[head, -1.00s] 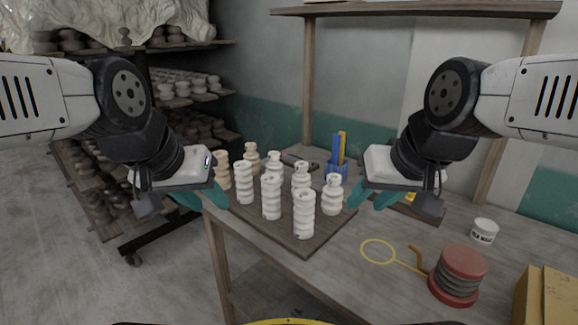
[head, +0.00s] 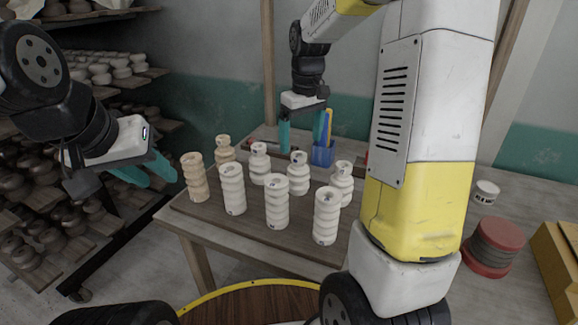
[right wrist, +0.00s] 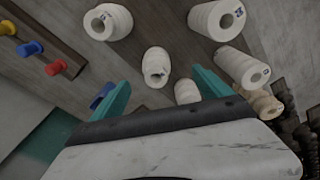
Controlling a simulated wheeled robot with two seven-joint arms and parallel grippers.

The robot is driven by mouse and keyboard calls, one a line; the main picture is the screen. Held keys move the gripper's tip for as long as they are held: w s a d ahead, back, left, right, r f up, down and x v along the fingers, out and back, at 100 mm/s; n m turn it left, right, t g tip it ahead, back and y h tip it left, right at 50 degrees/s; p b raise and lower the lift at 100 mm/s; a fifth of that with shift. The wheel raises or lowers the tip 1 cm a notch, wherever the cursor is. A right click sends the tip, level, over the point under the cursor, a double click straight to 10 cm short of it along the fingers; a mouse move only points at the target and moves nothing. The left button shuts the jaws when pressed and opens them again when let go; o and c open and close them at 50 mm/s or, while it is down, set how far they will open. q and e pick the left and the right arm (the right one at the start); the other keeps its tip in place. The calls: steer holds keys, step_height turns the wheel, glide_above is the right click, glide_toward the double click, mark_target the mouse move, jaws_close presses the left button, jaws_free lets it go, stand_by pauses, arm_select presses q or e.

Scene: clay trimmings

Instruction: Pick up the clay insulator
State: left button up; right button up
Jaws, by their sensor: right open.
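Several ribbed clay insulators stand upright on a dark board (head: 290,238); which one the task means cannot be told. Most are white, such as the front ones (head: 326,215) and (head: 276,201); two at the left are tan (head: 195,178), (head: 225,151). My right gripper (head: 302,138) is open and empty, pointing down above the back of the board. In the right wrist view, a white insulator (right wrist: 156,66) and another behind it (right wrist: 187,91) show in the gap between its fingers (right wrist: 160,92), apart from them. My left gripper (head: 148,172) is open and empty, left of the board.
A blue tool holder (head: 323,153) stands behind the insulators, close to my right gripper. A white tub (head: 486,192), a red-ended spool (head: 492,246) and a yellow box (head: 560,258) are at the right of the table. Shelves of pots (head: 100,72) stand at the left.

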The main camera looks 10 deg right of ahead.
mark_target(299, 167)
steer(key=shift+n+g, duration=0.3)
steer(key=shift+g, duration=0.1)
steer(key=w+f, duration=0.3)
steer(key=shift+f, duration=0.3)
steer(key=f, duration=0.8)
steer(key=shift+s, duration=0.2)
steer(key=shift+r, duration=0.1)
jaws_close()
